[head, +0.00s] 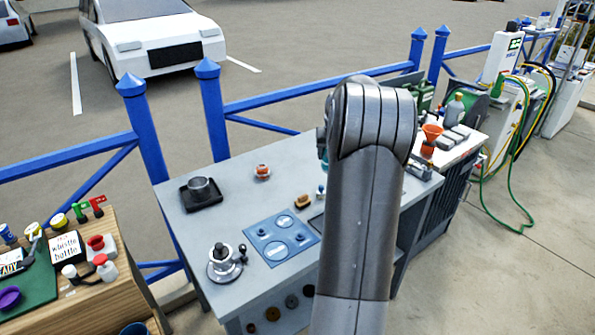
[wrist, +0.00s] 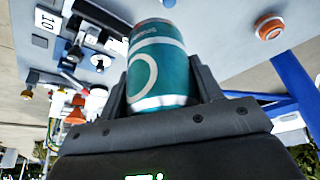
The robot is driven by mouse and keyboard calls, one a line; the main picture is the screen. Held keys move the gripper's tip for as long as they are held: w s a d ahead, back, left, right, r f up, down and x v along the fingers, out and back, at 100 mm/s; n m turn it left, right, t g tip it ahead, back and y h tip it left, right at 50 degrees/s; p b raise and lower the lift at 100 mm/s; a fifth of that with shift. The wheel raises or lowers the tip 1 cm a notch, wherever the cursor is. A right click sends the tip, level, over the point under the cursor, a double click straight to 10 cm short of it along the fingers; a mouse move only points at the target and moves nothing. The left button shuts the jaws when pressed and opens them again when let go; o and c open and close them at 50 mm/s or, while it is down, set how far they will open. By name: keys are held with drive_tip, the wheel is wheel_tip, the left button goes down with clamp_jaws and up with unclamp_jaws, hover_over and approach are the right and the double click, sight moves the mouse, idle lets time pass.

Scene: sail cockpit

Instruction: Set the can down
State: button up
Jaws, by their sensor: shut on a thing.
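The can (wrist: 160,72) is teal with white bands and shows large in the wrist view. My gripper (wrist: 162,84) is shut on it, with one dark finger on each side. In the head view my grey arm hides the gripper and nearly all of the can; only a small teal sliver shows at the arm's left edge. The grey worktop (head: 222,222) lies below the arm. I cannot tell how far the can is above it.
A blue panel (head: 262,228) with round marks lies on the worktop. Around it are a silver winch (head: 222,268), a black tray (head: 202,203) with a metal pot, an orange-topped item (head: 262,172) and a brown brush (head: 302,201). An orange funnel (head: 432,132) stands right of the arm.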

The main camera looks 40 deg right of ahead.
drive_tip(key=w+a+n, duration=0.2)
drive_tip(key=w+a, duration=0.1)
drive_tip(key=a, duration=1.3)
drive_tip(key=shift+y, duration=0.3)
drive_tip(key=shift+w+a+f, duration=1.45)
drive_tip(key=shift+w+f, duration=0.05)
drive_tip(key=shift+f, duration=0.25)
drive_tip(key=shift+w+a+f, duration=1.5)
drive_tip(key=shift+f, duration=0.3)
drive_tip(key=shift+w+a+f, duration=1.45)
drive_tip(key=shift+w+f, duration=0.05)
drive_tip(key=shift+f, duration=0.25)
drive_tip(key=o, duration=1.2)
drive_tip(key=shift+f, duration=0.15)
